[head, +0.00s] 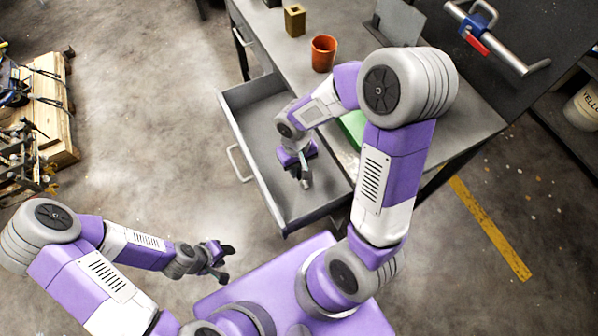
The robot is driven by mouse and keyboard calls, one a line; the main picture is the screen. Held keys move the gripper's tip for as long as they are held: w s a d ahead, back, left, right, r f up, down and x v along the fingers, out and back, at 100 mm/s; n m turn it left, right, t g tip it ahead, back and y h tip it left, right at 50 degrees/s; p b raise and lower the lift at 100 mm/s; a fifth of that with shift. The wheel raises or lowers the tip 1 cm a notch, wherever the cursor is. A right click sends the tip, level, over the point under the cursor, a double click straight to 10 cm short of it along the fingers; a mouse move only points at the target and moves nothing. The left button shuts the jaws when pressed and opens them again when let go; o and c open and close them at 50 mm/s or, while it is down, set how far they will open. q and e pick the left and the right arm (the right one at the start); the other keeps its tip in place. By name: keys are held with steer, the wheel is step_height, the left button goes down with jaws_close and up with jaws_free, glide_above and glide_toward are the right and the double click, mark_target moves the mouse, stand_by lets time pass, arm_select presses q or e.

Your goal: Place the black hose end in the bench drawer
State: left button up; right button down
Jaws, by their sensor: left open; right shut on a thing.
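The bench drawer (260,124) is pulled open, grey and tray-like, with a pale handle on its front. My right gripper (304,179) points down over the inside of the drawer. It is shut on a small dark piece, which fits the black hose end but is mostly hidden by the fingers. I cannot tell whether this piece touches the drawer floor. My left gripper (226,262) is open and empty, low over the floor to the left of my base.
The grey bench (335,92) carries an orange cup (323,53), a brass-coloured block (294,20) and a green thing (353,128) partly behind my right arm. A wooden pallet (48,115) stands at the left. Bare floor lies between pallet and drawer.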

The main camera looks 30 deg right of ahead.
mark_target(298, 175)
steer(key=shift+f+b, duration=0.8)
steer(key=shift+f, duration=1.2)
steer(key=shift+f, duration=0.1)
steer(key=c, duration=1)
jaws_free()
steer(key=r+p, duration=0.1)
steer(key=r, duration=0.3)
steer(key=r+p, duration=0.2)
steer(key=r, duration=0.2)
steer(key=r+p, duration=0.1)
steer(key=r, duration=0.3)
steer(key=shift+w+r+p, duration=0.15)
steer(key=shift+w+p, duration=0.25)
